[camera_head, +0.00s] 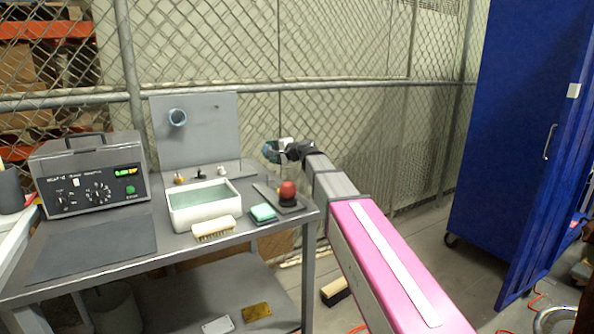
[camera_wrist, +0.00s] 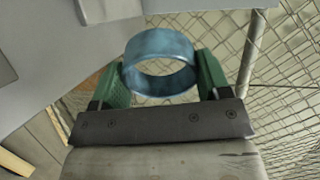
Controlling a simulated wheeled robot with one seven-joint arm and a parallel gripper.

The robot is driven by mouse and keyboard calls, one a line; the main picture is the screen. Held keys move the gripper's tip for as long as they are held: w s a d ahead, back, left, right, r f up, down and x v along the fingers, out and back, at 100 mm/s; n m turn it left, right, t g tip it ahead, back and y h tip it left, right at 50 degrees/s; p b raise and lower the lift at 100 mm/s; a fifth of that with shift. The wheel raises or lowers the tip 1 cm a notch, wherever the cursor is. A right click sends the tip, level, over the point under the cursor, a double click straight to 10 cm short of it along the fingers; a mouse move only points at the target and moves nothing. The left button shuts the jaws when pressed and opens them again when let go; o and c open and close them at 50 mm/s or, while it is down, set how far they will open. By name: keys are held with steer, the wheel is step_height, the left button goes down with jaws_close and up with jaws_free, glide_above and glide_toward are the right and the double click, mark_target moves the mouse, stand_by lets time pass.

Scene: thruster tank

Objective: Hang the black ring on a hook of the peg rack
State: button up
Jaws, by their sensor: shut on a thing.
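My gripper (camera_head: 272,152) is right of the grey upright panel of the peg rack (camera_head: 208,145), above the bench's right end. In the wrist view my gripper (camera_wrist: 160,72) is shut on a blue-grey ring (camera_wrist: 160,84), held between green fingers. The ring looks blue rather than black. A small bare hook (camera_head: 216,107) shows at the panel's upper right. Any other hooks are too small to tell.
On the bench stand a control box (camera_head: 92,178), a white tank (camera_head: 203,206), a brush (camera_head: 214,229), a green sponge (camera_head: 263,213) and a red ball-topped piece (camera_head: 288,190). A mesh fence (camera_head: 345,120) is behind. A blue cabinet (camera_head: 510,130) stands at right.

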steer(key=w+a+r+m+t+h, duration=0.1)
steer(key=w+a+r+t, duration=0.1)
steer(key=a+r, duration=0.7)
steer(key=w+a+r+m+t, duration=0.2)
steer(key=a+r, duration=0.4)
steer(key=a, duration=0.4)
steer(key=shift+w+d+f+x, duration=0.1)
steer(key=shift+d+x, duration=0.05)
steer(key=shift+x, duration=1.25)
steer(key=shift+w+d+f+x, duration=0.15)
steer(key=shift+x, duration=1.2)
steer(key=shift+w+d+f+x, duration=0.1)
steer(key=shift+x, duration=1.3)
steer(key=shift+w+a+f, duration=0.25)
steer(key=shift+w+f, duration=0.1)
steer(key=shift+w, duration=0.05)
steer(key=shift+f, duration=0.15)
steer(key=shift+f, duration=0.2)
steer(key=o, duration=1)
steer(key=shift+w+f, duration=0.1)
